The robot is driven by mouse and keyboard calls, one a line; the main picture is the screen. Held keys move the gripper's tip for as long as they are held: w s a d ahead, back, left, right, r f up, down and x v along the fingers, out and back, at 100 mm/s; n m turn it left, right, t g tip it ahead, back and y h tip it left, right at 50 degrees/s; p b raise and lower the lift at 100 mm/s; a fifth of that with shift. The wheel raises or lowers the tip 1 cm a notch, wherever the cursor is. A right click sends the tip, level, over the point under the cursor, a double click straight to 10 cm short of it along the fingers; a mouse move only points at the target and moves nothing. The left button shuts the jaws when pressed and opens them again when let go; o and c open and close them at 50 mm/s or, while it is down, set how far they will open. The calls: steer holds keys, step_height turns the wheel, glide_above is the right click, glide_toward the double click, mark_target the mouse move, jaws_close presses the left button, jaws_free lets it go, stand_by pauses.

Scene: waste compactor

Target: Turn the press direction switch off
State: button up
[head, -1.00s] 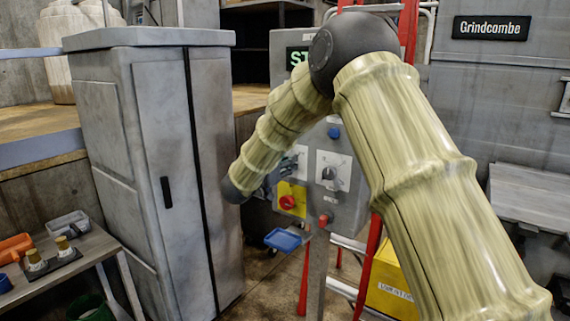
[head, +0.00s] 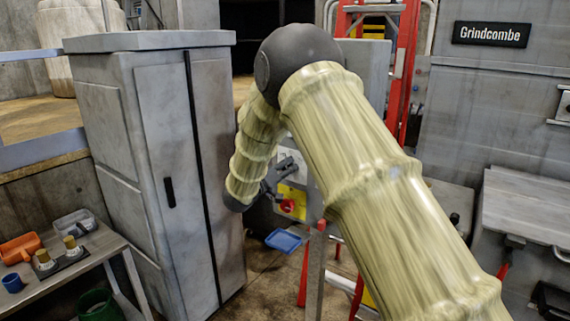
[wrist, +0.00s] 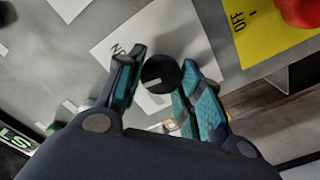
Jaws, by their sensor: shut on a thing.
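A round black knob (wrist: 160,72) with a short white mark sits on a white plate on the grey panel in the wrist view. The plate's lettering is partly covered, so I cannot read which switch it names. My gripper (wrist: 160,88) has its teal-padded fingers on either side of the knob, shut on it. In the head view my gripper (head: 276,180) is at the panel's left part, beside a white plate (head: 291,160).
A yellow plate (wrist: 251,38) marked OFF with a red knob (wrist: 298,12) is close to the right finger. A grey cabinet (head: 160,170) stands left of my arm. A blue tray (head: 284,240) is below the panel. A red ladder (head: 402,85) stands behind.

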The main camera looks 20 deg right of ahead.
steer(key=shift+n+p, duration=0.45)
steer(key=shift+n, duration=0.35)
steer(key=shift+f, duration=0.1)
steer(key=o, duration=1)
steer(key=shift+a, duration=0.1)
steer(key=v, duration=1.2)
steer(key=shift+s, duration=0.1)
